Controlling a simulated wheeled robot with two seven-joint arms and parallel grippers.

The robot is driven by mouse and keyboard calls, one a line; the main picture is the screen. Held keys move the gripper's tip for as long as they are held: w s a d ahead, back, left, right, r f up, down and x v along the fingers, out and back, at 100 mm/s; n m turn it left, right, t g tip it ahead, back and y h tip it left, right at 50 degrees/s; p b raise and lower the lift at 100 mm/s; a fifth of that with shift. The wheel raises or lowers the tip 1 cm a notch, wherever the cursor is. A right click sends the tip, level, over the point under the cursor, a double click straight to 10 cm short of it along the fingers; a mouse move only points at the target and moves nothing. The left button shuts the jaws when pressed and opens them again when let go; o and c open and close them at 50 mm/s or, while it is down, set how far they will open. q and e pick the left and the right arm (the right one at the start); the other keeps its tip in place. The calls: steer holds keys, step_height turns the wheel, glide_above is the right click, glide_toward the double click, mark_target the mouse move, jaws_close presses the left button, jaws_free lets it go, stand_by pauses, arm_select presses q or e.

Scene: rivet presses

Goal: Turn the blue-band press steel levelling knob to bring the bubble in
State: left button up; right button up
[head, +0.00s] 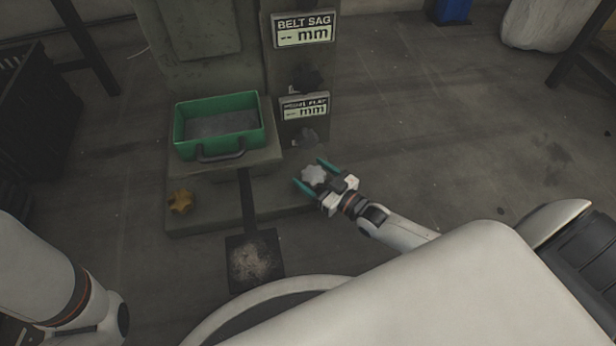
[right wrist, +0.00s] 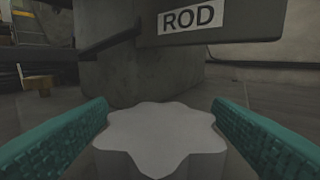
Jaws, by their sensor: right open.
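The steel levelling knob (head: 314,175) is a pale grey lobed knob at the right front corner of the press base (head: 220,222). My right gripper (head: 314,174) is open, with its teal fingers on either side of the knob. In the right wrist view the knob (right wrist: 160,138) lies between the two fingers, with a small gap on each side. A brass-coloured knob (head: 181,201) sits at the base's left front; it also shows in the right wrist view (right wrist: 38,84). No blue band and no bubble level can be made out. My left gripper is out of view.
A green tray (head: 262,122) with a handle stands on the press ledge. Above the steel knob are two readout signs, "BELT SAG" (head: 303,29) and a smaller one (head: 305,107). A dark pedal plate (head: 254,285) lies in front.

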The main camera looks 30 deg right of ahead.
steer(key=shift+b+x, duration=0.35)
steer(key=shift+x, duration=0.7)
steer(key=c, duration=1)
steer(key=shift+y, duration=0.3)
